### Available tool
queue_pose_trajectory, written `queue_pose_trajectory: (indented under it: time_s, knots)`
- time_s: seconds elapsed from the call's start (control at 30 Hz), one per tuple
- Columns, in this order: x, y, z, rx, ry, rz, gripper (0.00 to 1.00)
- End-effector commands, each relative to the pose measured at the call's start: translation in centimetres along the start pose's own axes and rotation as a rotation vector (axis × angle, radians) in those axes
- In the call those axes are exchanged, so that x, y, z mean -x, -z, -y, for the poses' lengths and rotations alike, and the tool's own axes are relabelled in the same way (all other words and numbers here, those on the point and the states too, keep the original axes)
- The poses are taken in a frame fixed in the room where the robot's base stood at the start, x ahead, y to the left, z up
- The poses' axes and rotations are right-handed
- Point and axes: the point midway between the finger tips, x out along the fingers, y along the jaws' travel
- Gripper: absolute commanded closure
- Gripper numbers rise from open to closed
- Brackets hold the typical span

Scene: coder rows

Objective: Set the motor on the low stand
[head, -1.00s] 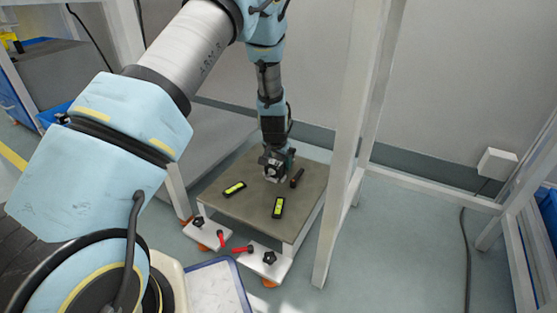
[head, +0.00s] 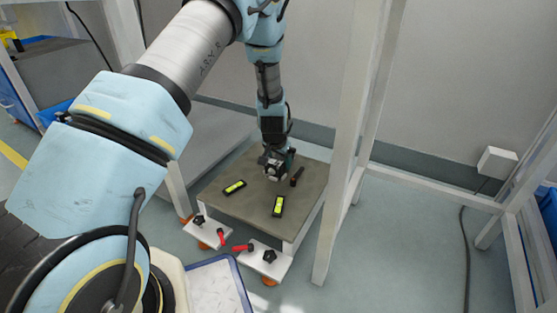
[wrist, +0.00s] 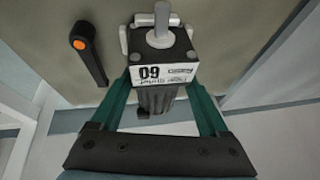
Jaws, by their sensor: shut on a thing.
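The motor (wrist: 163,68) is a dark block with a white label and a grey shaft, seen in the wrist view between my fingers. It also shows small in the head view (head: 272,171). My gripper (wrist: 165,95) is shut on it, with a green finger on each side. The low stand (head: 240,208) has a brown-grey top on a white frame, and my gripper is over its back part. I cannot tell whether the motor touches the stand's top.
Two black and yellow-green items (head: 278,206) (head: 234,187) and a dark handle-like piece (head: 297,177) lie on the stand. It also shows with an orange end in the wrist view (wrist: 88,55). White feet with knobs (head: 262,260) and red levers (head: 242,248) jut out in front. A white post (head: 345,150) rises at the right.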

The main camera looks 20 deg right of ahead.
Motion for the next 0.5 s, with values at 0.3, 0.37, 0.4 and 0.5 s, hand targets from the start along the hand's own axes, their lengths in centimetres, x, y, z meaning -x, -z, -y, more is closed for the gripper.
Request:
queue_pose_trajectory:
  time_s: [0.3, 0.37, 0.4, 0.5]
  knots:
    - [-0.03, 0.18, 0.05, 0.000, 0.001, -0.005, 0.20]
    - [-0.04, 0.16, 0.04, 0.000, 0.001, -0.004, 0.13]
    - [-0.05, 0.13, 0.03, 0.000, 0.001, -0.004, 0.08]
    - [-0.08, 0.07, 0.01, 0.000, 0.001, -0.003, 0.00]
